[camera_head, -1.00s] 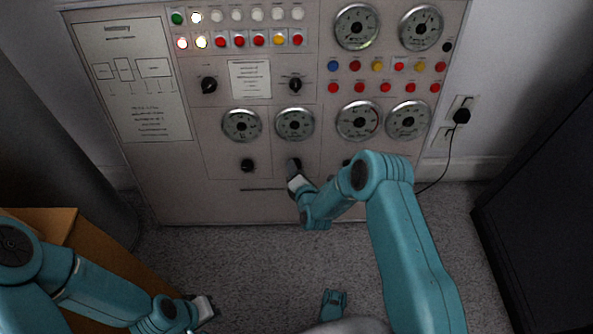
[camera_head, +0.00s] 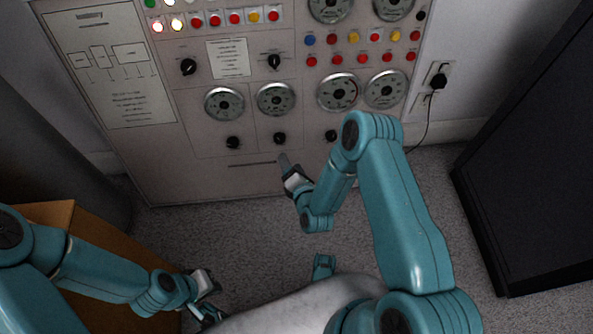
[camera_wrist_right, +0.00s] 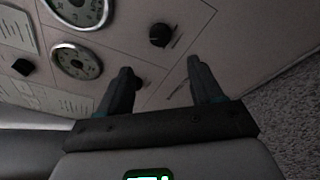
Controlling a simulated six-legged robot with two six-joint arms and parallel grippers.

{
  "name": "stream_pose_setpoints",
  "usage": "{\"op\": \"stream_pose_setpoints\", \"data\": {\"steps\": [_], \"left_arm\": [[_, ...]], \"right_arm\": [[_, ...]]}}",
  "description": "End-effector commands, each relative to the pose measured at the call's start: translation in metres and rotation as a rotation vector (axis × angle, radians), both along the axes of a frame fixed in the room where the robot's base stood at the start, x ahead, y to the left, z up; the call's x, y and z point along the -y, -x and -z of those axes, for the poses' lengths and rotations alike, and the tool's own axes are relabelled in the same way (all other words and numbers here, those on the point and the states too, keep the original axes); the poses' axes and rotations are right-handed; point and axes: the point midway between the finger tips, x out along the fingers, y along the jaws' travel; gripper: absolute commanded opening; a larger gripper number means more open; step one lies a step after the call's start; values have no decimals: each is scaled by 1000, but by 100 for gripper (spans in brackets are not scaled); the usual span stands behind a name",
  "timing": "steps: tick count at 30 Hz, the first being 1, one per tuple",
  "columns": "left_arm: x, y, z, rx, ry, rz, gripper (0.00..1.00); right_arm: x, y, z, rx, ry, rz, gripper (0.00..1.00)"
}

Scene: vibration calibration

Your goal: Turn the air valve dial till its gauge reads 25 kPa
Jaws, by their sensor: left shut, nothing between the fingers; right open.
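A panel has several round gauges with black dials below them. Labels are too small to tell which dial is the air valve or what its gauge reads. My right gripper (camera_head: 283,160) is open, just below the middle-left dial (camera_head: 279,138), under a gauge (camera_head: 276,99). In the right wrist view, its fingers (camera_wrist_right: 159,64) are apart and empty. A black dial (camera_wrist_right: 160,35) shows beyond them, and another is partly hidden by the left finger. My left gripper (camera_head: 212,284) is shut and empty, low over the floor.
Other dials (camera_head: 233,142) and (camera_head: 331,136) flank the middle one. Rows of coloured buttons (camera_head: 375,38) and switches (camera_head: 188,67) sit higher. A brown box (camera_head: 45,213) stands at left, a black cabinet (camera_head: 530,160) at right. A plug (camera_head: 438,82) is in the wall socket.

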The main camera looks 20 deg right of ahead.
Motion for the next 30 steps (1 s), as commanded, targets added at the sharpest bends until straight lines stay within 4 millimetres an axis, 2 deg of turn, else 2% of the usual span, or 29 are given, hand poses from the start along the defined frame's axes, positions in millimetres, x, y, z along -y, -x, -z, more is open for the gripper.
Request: {"op": "stream_pose_setpoints", "data": {"steps": [3, 9, 27, 30], "left_arm": [[2, 2, -10, -3, 2, 8, 0], [3, 3, -14, -6, 2, 13, 0], [3, 3, -14, -6, 2, 13, 0], [3, 3, -14, -6, 2, 13, 0]], "right_arm": [[-1, 25, -9, -4, -1, 0, 66], [-3, 48, -13, 1, 0, -1, 66], [-3, 51, -14, 2, 0, 0, 66], [-3, 46, -21, 19, 4, -3, 66]]}}
